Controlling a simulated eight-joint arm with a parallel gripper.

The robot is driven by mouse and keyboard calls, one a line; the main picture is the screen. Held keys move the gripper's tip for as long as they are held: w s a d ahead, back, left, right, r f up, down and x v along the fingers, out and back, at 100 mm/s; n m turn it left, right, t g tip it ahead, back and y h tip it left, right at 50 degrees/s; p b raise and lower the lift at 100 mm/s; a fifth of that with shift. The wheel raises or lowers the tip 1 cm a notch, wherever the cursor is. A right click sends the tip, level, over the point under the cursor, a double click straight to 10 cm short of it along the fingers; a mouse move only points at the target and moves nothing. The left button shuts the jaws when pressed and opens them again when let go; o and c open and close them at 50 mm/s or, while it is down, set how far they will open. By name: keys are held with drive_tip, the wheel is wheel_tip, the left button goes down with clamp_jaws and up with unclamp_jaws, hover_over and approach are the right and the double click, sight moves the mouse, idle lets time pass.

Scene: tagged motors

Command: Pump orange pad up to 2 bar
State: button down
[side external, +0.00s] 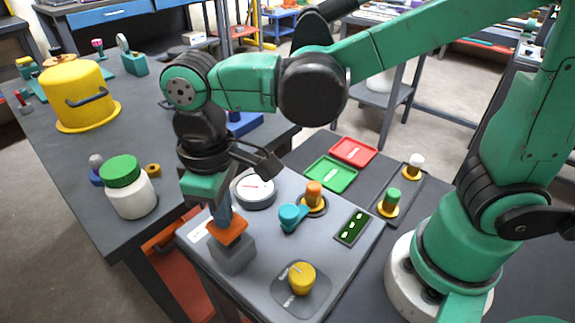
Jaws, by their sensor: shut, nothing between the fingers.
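The orange pad (230,234) sits on top of a grey block (232,255) at the front left of the grey panel. A teal lever (291,216) stands beside an orange knob (314,192) right of the gauge.
A yellow knob (302,277) stands on a grey plate at the front. A dark green strip with white marks (352,227) lies right. Beyond are red (354,151) and green (331,174) trays and capped posts (390,199). A green-lidded jar (130,187) stands left.

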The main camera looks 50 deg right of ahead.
drive_tip(key=shift+f, duration=0.45)
drive_tip(key=shift+r, duration=2.15)
wheel_tip(320, 180, up, 6)
drive_tip(key=shift+d, duration=0.1)
